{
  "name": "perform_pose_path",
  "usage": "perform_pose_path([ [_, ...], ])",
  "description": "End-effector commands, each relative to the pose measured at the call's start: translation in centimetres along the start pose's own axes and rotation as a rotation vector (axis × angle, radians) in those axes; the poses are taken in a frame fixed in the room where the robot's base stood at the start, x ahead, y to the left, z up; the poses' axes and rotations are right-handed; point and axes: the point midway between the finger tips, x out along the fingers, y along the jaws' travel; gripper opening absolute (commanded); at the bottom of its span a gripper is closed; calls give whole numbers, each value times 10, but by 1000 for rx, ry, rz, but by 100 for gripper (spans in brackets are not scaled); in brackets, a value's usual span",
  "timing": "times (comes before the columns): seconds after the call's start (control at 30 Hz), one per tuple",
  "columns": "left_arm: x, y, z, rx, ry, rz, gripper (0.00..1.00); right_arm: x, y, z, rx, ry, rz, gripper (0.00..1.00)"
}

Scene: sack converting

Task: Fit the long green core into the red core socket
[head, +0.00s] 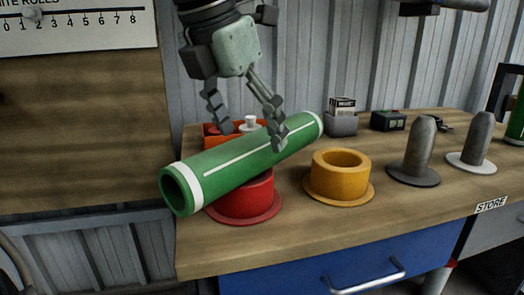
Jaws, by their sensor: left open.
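The long green core (232,158) is a hollow tube with white bands near its ends and a white stripe along it. It lies on its side, slanting from front left to back right, across the top of the red core socket (250,202). The socket stands on the bench, its opening hidden by the core. My left gripper (246,125) hangs from above over the core, its fingers spread. One fingertip is in front of or against the core's near side; contact is unclear. My right gripper is not in view.
A yellow socket (340,178) stands just right of the red one. Two grey posts on round bases, a dark one (416,153) and a white one (478,143), stand further right. An orange bin (215,133) and a grey card box (342,122) are behind. The bench front (300,248) is mostly clear.

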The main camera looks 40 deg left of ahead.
Motion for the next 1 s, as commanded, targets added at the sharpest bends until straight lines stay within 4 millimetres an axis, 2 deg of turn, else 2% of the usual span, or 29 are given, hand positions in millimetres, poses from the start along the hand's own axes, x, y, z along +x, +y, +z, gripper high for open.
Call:
perform_pose_path([
  [0.1,20,0,6,-1,6,-2,79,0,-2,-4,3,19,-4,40],
  [0.23,36,0,6,-1,2,-2,79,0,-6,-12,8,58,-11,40],
  [0.53,41,0,7,-2,-1,-1,79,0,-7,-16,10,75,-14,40],
  [1.0,41,0,7,-2,-1,-1,21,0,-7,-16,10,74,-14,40],
])
